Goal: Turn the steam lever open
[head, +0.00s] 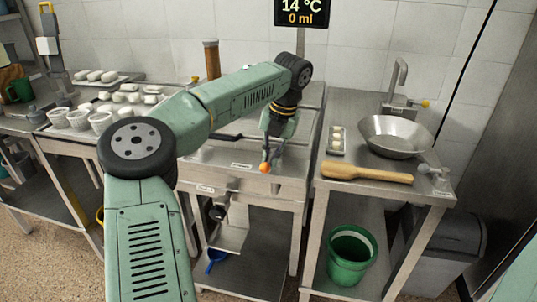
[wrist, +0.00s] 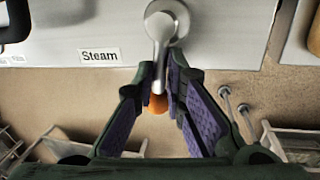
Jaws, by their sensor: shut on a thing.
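The steam lever (wrist: 161,50) is a metal rod on a round metal base, with an orange tip (wrist: 157,104), fixed to the front panel right of the "Steam" label (wrist: 99,56). In the wrist view it points down the picture. My gripper (wrist: 163,72) has its two purple-padded fingers on either side of the rod and is shut on it. In the head view my gripper (head: 272,152) hangs at the front edge of the steel unit, and the orange tip (head: 265,168) shows beside it. My arm hides part of the unit's top.
On the right table are a metal bowl (head: 396,136), a wooden rolling pin (head: 366,172) and a small tray (head: 337,141). A green bucket (head: 351,256) stands below. White perforated baskets (head: 79,119) are at left. A display (head: 301,13) reads 14 °C, 0 ml.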

